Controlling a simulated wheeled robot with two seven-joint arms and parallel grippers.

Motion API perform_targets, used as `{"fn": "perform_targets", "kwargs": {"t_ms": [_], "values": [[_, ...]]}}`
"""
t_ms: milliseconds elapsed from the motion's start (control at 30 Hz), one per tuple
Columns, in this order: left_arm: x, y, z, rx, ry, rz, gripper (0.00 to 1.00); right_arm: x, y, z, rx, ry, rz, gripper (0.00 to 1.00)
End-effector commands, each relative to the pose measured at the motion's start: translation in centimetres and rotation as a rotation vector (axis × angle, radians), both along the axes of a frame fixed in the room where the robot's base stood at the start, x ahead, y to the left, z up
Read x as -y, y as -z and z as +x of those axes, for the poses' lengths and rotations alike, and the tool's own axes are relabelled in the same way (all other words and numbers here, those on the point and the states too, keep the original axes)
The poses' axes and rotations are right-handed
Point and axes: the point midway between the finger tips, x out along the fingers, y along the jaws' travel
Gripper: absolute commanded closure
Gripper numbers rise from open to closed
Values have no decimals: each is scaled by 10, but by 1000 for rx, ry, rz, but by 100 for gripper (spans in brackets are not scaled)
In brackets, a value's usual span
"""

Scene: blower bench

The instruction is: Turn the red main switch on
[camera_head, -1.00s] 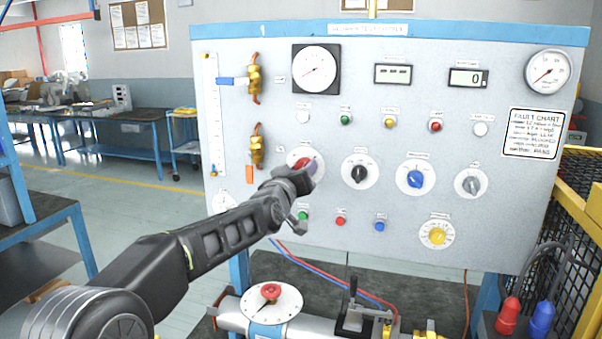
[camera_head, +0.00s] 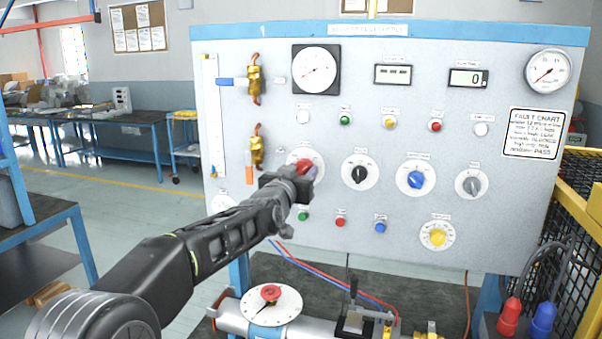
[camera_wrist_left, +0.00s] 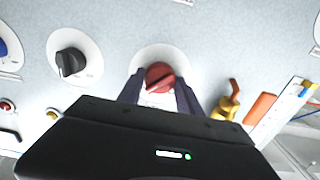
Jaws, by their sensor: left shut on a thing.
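The red main switch (camera_head: 304,166) is a red rotary knob on a round white dial, on the left part of the grey test panel (camera_head: 390,140). It also shows in the left wrist view (camera_wrist_left: 160,76), its ridge tilted. My left gripper (camera_head: 303,174) reaches up from the lower left to the knob. In the left wrist view its two dark fingers (camera_wrist_left: 160,92) stand on either side of the red knob and are shut on it. The lower part of the dial is hidden by the gripper. My right gripper is not in view.
Black (camera_head: 359,174), blue (camera_head: 415,179) and grey (camera_head: 472,184) knobs sit in a row to the right. Small coloured buttons lie just below the switch. A brass valve (camera_head: 257,152) is close on the left. A yellow cage (camera_head: 580,215) stands at the right.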

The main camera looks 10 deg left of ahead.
Motion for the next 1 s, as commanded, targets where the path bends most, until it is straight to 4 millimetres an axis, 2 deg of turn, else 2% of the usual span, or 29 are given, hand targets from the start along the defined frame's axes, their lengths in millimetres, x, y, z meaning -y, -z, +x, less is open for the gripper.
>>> {"fn": "perform_targets", "kwargs": {"t_ms": [100,133,367,733,867,1000], "values": [[0,2,0,-4,1,3,99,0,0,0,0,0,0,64],[0,2,0,-4,1,3,58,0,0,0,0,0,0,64],[0,1,0,-2,0,1,39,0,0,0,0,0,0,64],[0,0,-4,0,1,0,37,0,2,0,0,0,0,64],[0,1,-17,1,2,-1,37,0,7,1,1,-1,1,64],[-2,0,-40,2,2,-3,37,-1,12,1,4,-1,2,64]]}}
